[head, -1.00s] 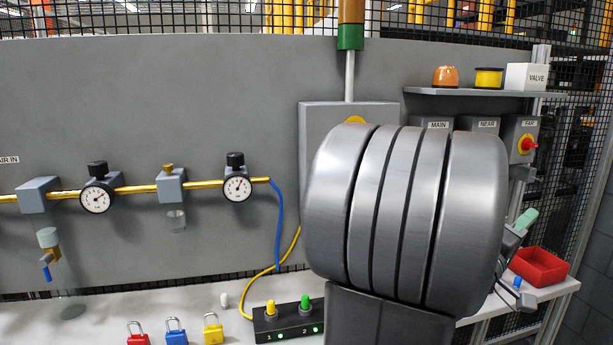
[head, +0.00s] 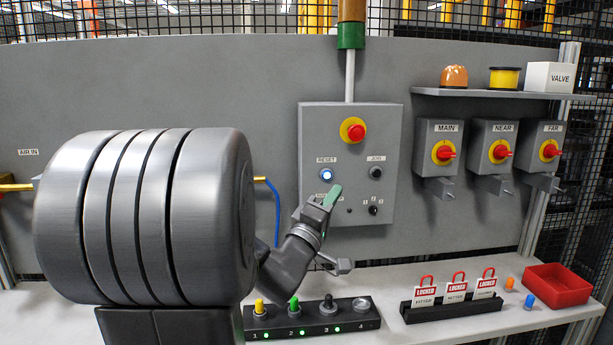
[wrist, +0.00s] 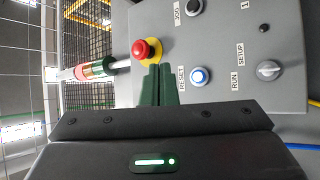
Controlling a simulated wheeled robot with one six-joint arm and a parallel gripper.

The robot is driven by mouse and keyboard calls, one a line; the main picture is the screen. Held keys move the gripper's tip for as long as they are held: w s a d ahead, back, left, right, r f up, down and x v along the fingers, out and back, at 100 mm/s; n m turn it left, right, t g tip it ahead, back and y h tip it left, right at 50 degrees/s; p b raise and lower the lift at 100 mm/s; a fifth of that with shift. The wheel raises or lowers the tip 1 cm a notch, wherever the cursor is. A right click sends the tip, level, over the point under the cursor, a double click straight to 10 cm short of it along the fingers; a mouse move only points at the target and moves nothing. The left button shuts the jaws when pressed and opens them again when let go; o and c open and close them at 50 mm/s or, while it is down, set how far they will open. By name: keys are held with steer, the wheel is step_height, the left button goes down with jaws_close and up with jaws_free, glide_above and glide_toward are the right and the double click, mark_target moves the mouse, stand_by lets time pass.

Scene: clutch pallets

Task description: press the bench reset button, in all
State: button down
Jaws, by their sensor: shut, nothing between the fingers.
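The reset button (head: 327,175) glows bluish white at the left of the grey control box, under its RESET label. It also shows lit in the wrist view (wrist: 200,76), just right of the fingers. My gripper (head: 333,193) has green fingers, shut together and empty. In the head view they appear just below and right of the button. In the wrist view the gripper (wrist: 158,70) points at the panel between the red emergency stop (wrist: 145,50) and the button. Nothing hides the button in either view. I cannot tell the gap between fingertips and panel.
The emergency stop (head: 353,130) sits above the button. A JOG button (head: 376,172) and a selector knob (head: 373,210) are to its right. MAIN, NEAR and FAR switches (head: 443,153) hang further right. A locked-tag rack (head: 452,309) and red bin (head: 557,285) stand on the bench.

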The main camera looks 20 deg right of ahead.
steer(key=shift+d, duration=0.1)
stand_by(0.3)
steer(key=shift+w+d+p, duration=0.2)
steer(key=shift+w+d, duration=0.15)
steer(key=shift+w, duration=1.05)
steer(key=shift+w+d+p, duration=0.15)
steer(key=shift+w+d, duration=0.15)
steer(key=shift+w, duration=1.15)
steer(key=shift+w+d+p, duration=0.2)
steer(key=shift+w+d, duration=0.15)
steer(key=shift+w, duration=1.05)
steer(key=shift+w+d, duration=0.1)
steer(key=shift+w, duration=0.3)
steer(key=shift+w+d, duration=0.1)
steer(key=shift+w, duration=0.35)
steer(key=shift+s, duration=0.1)
steer(key=shift+s+a, duration=0.2)
steer(key=shift+s, duration=0.55)
steer(key=shift+s+a+b, duration=0.15)
steer(key=shift+s+a, duration=0.05)
steer(key=shift+s, duration=0.6)
steer(key=shift+s+a+b, duration=0.1)
steer(key=shift+s+a, duration=0.05)
steer(key=shift+s, duration=0.7)
steer(key=shift+s+a+b, duration=0.15)
steer(key=shift+s+a, duration=0.05)
steer(key=shift+s, duration=0.6)
